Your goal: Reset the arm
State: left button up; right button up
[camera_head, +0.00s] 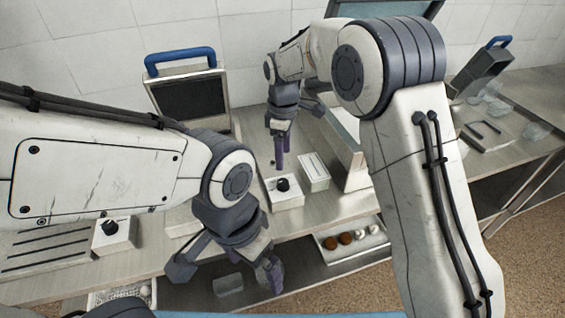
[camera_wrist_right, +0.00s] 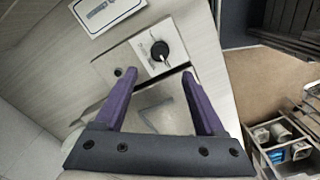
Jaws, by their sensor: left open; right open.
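My left gripper (camera_head: 268,272) hangs at the table's front edge in the head view, pointing down and open with nothing seen in it. My right gripper (camera_head: 279,155) points down over the table near the back. In the right wrist view its purple fingers (camera_wrist_right: 162,98) are apart and empty, in front of a white box with a black knob (camera_wrist_right: 160,50). That knob box also shows in the head view (camera_head: 288,200), in front of the right gripper. My right arm hides part of the table's right side.
A dark-faced device with a blue handle (camera_head: 190,95) stands at the back left. Another knob box (camera_head: 115,236) sits at left. A basket with brown and white round items (camera_head: 352,239) is below the table edge. Clear containers (camera_head: 490,105) stand at right.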

dwell(0.4)
jog(key=s+r+m, duration=0.2)
jog(key=s+r, duration=0.1)
jog(key=s, duration=0.6)
jog(key=s+r+m, duration=0.2)
jog(key=s+r, duration=0.1)
jog(key=s, duration=0.6)
jog(key=s+d+f+m, duration=0.1)
jog(key=s+d, duration=0.1)
jog(key=s, duration=0.5)
jog(key=s+d+f+m+y, duration=0.1)
jog(key=s+d+m, duration=0.1)
jog(key=s, duration=0.5)
jog(key=shift+d+m, duration=0.3)
jog(key=shift+d, duration=0.05)
